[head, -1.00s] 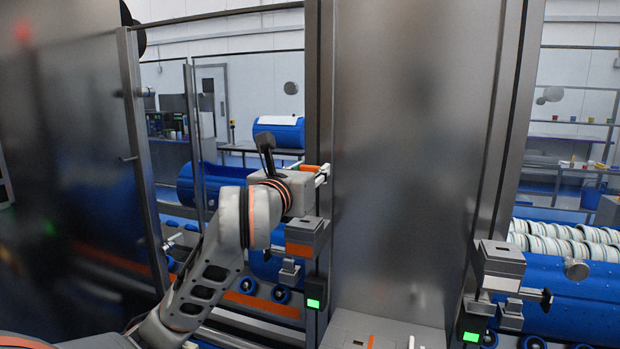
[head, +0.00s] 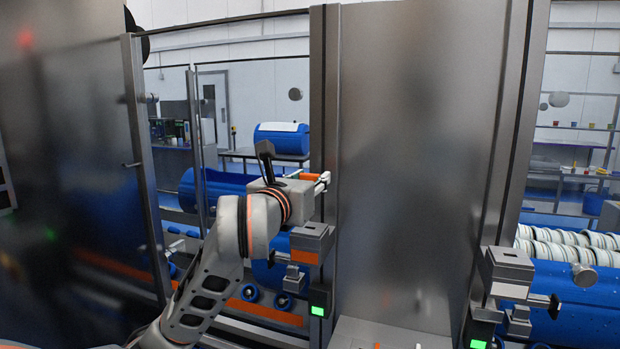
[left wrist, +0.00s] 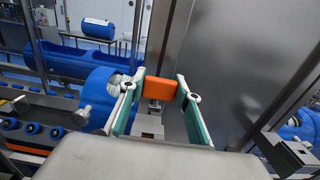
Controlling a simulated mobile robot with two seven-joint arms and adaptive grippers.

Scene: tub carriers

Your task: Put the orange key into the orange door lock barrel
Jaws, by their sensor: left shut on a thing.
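The orange key (head: 309,176) shows as a small orange block at the end of my left gripper (head: 321,183). In the left wrist view the key (left wrist: 160,90) sits between the two fingertips of my left gripper (left wrist: 158,88), which is shut on it. The orange door lock barrel is likely the grey block with an orange band (head: 305,256) on the door post, below the key and apart from it. Part of a grey block (left wrist: 149,124) shows beneath the key in the left wrist view. My right gripper is out of view.
A similar grey lock block (head: 507,268) without orange stands on the right post. A broad steel panel (head: 420,150) lies between the posts, close to my left gripper. Behind the frame are blue tubs (head: 282,139). Green lights (head: 318,310) glow below the locks.

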